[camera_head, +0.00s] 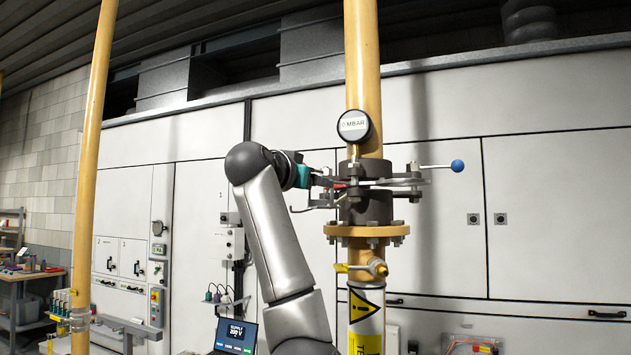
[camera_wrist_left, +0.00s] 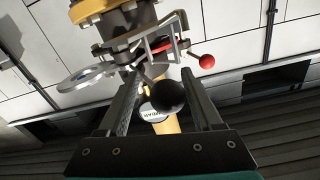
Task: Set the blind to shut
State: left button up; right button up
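The blind assembly sits between dark flanges (camera_head: 366,209) on the middle yellow pipe. Its flat plates (camera_head: 402,182) show at flange level. A lever with a blue ball knob (camera_head: 457,166) sticks out to the right. My left gripper (camera_head: 325,184) is just left of the flanges. In the left wrist view its fingers (camera_wrist_left: 162,82) stand apart, with a black ball (camera_wrist_left: 168,97) appearing between them; I cannot tell if they touch it. A ring-shaped plate (camera_wrist_left: 86,77) lies left of the fingers, and a red ball knob (camera_wrist_left: 207,61) shows beyond them. My right gripper is not in view.
A gauge reading 0 MBAR (camera_head: 353,126) is just above the flanges. A yellow-handled valve (camera_head: 376,267) is below them. Another yellow pipe (camera_head: 92,170) stands at left. White cabinets (camera_head: 560,220) line the back. A screen (camera_head: 236,335) shows at bottom.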

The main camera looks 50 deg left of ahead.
pick_arm(q)
jog(key=shift+d, duration=0.15)
jog(key=shift+w+d, duration=0.1)
jog(key=shift+d, duration=0.2)
jog(key=shift+w, duration=0.1)
jog(key=s+b, duration=0.4)
jog(key=s, duration=1.3)
jog(key=shift+s+d+b, duration=0.15)
jog(key=shift+s+b, duration=0.15)
jog(key=shift+b, duration=0.05)
dwell(0.8)
dwell(0.5)
